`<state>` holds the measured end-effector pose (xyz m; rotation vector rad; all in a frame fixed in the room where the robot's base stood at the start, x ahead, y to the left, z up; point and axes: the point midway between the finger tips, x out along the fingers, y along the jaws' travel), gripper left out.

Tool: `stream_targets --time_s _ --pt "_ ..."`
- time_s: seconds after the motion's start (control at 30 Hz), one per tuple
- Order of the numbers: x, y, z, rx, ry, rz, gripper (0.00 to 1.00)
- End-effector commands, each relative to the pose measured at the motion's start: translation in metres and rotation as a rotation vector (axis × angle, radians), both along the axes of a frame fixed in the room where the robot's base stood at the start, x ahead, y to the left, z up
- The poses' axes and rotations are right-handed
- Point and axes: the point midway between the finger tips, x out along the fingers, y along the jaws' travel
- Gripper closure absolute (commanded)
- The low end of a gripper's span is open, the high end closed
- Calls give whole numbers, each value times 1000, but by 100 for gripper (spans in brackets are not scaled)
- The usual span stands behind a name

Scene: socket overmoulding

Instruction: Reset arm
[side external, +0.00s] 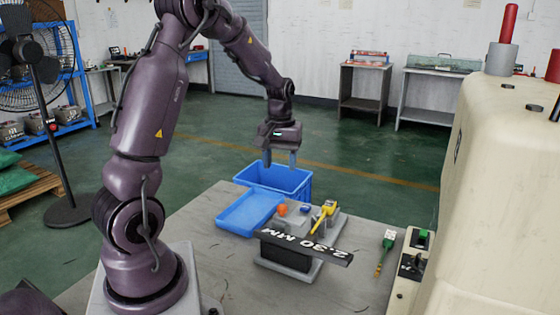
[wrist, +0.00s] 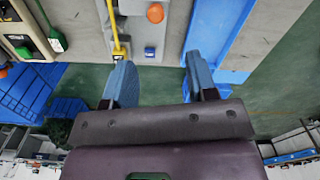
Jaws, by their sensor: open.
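My gripper (side external: 280,161) hangs over the blue bin (side external: 309,187) at the table's back edge, its two blue fingers pointing down. The fingers are apart with nothing between them. In the wrist view my gripper (wrist: 159,63) also shows open and empty. The grey fixture (side external: 330,232) stands on the table in front of the bin. It carries an orange knob (side external: 282,210), a small blue piece (side external: 305,209) and a yellow tool (side external: 325,213).
A blue tray (side external: 248,213) lies left of the fixture. A black bar marked 2.30 MM (side external: 305,247) spans its front. A large cream machine (side external: 500,200) bounds the right side. The air around my gripper looks clear.

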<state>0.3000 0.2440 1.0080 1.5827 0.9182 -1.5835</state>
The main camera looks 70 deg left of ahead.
Motion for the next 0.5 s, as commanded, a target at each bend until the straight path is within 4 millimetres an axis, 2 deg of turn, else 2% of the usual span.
stream_targets --time_s 0.4,0.47,0.5 --pt "-2 -1 -2 -2 6 -35 48" --pt "-11 -10 -8 -23 29 -77 48" --pt "-15 -19 -3 -25 25 -114 48"
